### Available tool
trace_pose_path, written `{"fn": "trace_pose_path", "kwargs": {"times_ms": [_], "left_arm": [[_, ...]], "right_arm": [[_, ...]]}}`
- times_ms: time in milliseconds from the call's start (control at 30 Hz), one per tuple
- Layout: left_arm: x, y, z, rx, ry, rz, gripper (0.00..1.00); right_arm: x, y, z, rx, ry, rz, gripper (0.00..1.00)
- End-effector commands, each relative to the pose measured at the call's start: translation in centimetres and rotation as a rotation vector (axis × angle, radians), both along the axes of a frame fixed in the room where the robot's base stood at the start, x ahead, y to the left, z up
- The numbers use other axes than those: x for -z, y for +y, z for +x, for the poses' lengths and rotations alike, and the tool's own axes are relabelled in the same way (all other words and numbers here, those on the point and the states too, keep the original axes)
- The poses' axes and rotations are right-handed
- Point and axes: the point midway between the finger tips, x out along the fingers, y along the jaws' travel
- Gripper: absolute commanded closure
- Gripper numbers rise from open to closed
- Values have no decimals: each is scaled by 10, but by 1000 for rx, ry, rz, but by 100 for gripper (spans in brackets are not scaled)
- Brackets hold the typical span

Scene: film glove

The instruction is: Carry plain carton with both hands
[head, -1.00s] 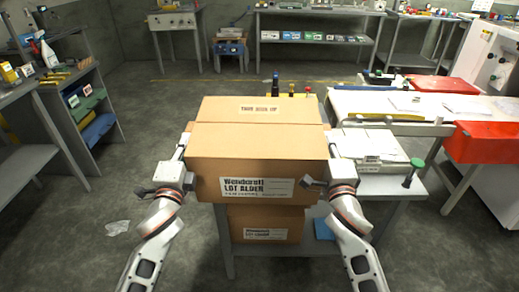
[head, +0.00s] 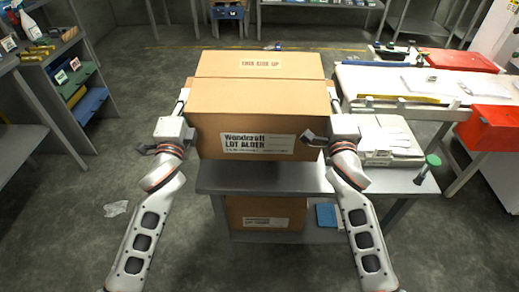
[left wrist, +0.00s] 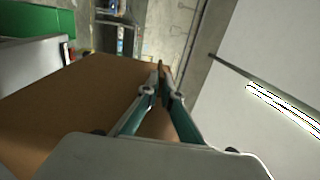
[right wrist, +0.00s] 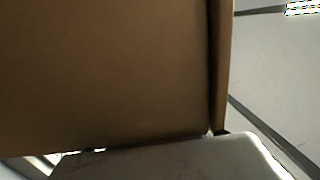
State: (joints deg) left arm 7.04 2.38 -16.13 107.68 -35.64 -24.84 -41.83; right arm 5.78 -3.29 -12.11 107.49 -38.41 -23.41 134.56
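The plain carton (head: 258,98) is a large brown box with a white label reading "Wondcraft LOT ALDER" on its front. It is level between my two grippers in the head view. Bare table top shows below its front. I cannot tell if it is clear of the table. My left gripper (head: 182,100) is at its left side; in the left wrist view its fingers (left wrist: 161,72) look shut, beside the carton (left wrist: 85,100). My right gripper (head: 333,100) is at its right side. Carton (right wrist: 100,70) fills most of the right wrist view, where the fingers are hidden.
The grey table (head: 260,180) has a lower shelf with another carton (head: 265,212) and a blue item (head: 327,215). A white device (head: 385,140) and a green-knobbed object (head: 428,165) stand on the right.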

Motion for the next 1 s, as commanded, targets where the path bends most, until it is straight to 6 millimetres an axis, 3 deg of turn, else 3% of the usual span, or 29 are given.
{"fn": "trace_pose_path", "kwargs": {"times_ms": [367, 1000], "left_arm": [[6, 0, 0, 1, 0, 0, 100], [51, 0, 0, 1, 22, 0, 100]], "right_arm": [[6, 0, 0, -1, 0, 1, 100], [50, 0, 0, -1, 22, 1, 100]]}}
